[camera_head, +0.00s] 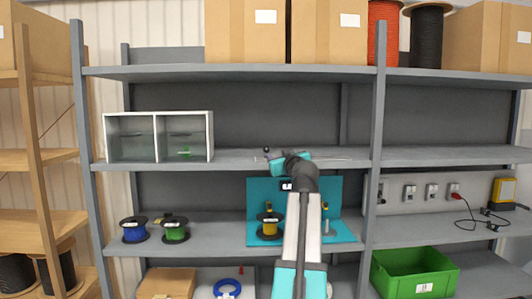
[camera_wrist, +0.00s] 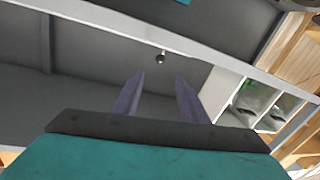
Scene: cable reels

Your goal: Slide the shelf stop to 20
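The shelf stop appears as a small dark round knob (camera_head: 266,149) at the middle shelf's front edge, just left of my gripper's teal body in the head view. In the wrist view the knob (camera_wrist: 162,57) sits on the pale shelf edge, beyond the fingertips and roughly between their lines. My gripper (camera_wrist: 158,78) has two purple-grey fingers spread apart, with nothing between them. The fingers are apart from the knob. In the head view my arm hides part of the shelf edge, and no scale numbers are readable.
A white two-compartment box (camera_head: 183,137) stands left on the middle shelf (camera_head: 240,158). A grey upright (camera_head: 377,120) stands to the right. Below are a teal panel (camera_head: 343,195), a yellow reel (camera_head: 269,226) and a green crate (camera_head: 411,275). The middle shelf looks clear between box and upright.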

